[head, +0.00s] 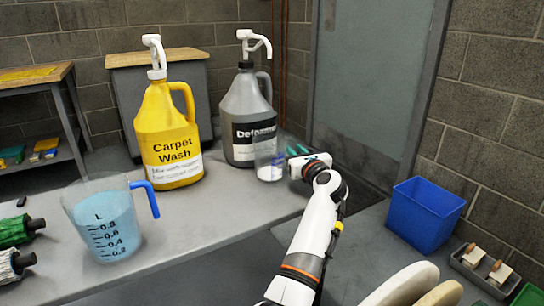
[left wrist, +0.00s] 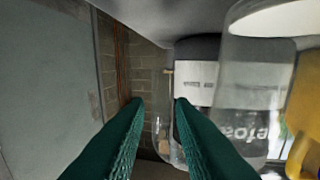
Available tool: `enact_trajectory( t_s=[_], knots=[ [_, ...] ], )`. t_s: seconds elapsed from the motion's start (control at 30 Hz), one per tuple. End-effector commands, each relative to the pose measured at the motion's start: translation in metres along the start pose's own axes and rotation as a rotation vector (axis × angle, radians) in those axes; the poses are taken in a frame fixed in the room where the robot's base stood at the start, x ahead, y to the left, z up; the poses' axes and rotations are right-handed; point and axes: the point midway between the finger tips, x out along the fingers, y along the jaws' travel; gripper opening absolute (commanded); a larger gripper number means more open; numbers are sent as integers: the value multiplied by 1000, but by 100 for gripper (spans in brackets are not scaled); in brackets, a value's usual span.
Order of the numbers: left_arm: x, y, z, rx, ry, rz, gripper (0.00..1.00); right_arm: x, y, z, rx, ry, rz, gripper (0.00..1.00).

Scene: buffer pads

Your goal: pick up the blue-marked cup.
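A small clear cup (head: 268,168) with a white bottom stands on the grey table in front of the grey jug; I cannot make out a blue mark on it. In the left wrist view, which is upside down, the clear cup (left wrist: 255,80) is large and close, to the right of the fingers. A clear measuring jug (head: 108,222) with blue liquid, a blue handle and dark scale marks stands at the table's front left. My left gripper (head: 297,150) is just right of the small cup, its green fingers (left wrist: 160,105) apart, with the cup outside them. My right gripper is not in view.
A yellow Carpet Wash jug (head: 168,125) and a grey pump jug (head: 243,105) stand behind. A blue bin (head: 424,213) and pale round pads (head: 400,285) are at right. The table's front middle is clear.

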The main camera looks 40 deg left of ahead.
Motion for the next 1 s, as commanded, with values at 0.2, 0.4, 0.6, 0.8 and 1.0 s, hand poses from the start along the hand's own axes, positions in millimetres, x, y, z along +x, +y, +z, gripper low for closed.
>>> enact_trajectory(
  t_s=[0.2,0.4,0.6,0.8,1.0],
  knots=[
    [1,0,0,0,0,2,22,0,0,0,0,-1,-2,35],
    [2,0,0,0,0,2,0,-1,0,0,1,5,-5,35],
    [2,0,-1,0,0,1,0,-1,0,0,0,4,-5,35],
    [2,0,-2,0,0,1,0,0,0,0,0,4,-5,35],
    [2,0,-18,-2,0,1,0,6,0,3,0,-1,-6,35]
  ],
)
